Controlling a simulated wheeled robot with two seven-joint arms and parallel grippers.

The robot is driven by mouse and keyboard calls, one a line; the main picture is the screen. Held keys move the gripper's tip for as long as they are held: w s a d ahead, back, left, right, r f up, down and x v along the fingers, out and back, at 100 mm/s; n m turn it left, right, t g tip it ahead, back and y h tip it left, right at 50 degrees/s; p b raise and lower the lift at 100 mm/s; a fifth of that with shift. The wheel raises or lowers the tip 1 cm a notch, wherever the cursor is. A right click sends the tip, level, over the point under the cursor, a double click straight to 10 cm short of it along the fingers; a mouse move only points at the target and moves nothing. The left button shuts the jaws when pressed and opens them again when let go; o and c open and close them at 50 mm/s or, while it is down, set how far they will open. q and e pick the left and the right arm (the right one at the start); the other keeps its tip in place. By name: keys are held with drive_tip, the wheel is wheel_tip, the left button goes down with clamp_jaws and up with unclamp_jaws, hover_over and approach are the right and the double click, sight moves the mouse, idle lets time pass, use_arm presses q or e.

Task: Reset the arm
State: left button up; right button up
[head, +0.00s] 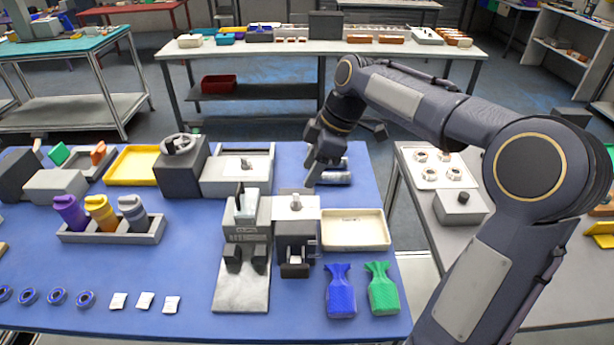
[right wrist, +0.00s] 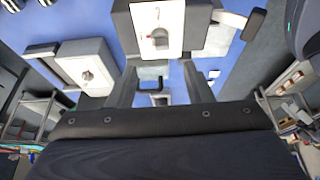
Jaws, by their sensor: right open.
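My right arm reaches in from the right in the head view. My right gripper (head: 312,172) hangs pointing down over the back right part of the blue table (head: 190,260). In the right wrist view the two fingers of the right gripper (right wrist: 160,86) are apart, with no object held between them. A dark box-shaped device with a white top (right wrist: 158,35) shows beyond the fingertips. My left gripper is in neither view.
Near the gripper stand a grey station (head: 238,173) and a dark device with a white top (head: 296,210). A cream tray (head: 355,230), a blue pouch (head: 341,292) and a green pouch (head: 382,290) lie to the right.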

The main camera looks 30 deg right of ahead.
idle(0.4)
drive_tip(key=s+a+f+m+t, duration=0.1)
drive_tip(key=s+a+f+m, duration=0.1)
drive_tip(key=s+m, duration=0.3)
drive_tip(key=s+a+f+m+t, duration=0.1)
drive_tip(key=s+f+m, duration=0.2)
drive_tip(key=s, duration=0.8)
drive_tip(key=s+a+f+m+t, duration=0.1)
drive_tip(key=s+a+f+m, duration=0.1)
drive_tip(key=s+m, duration=0.4)
drive_tip(key=shift+s+a+f+m+t, duration=0.3)
drive_tip(key=shift+s+t, duration=0.1)
drive_tip(key=shift+s, duration=0.5)
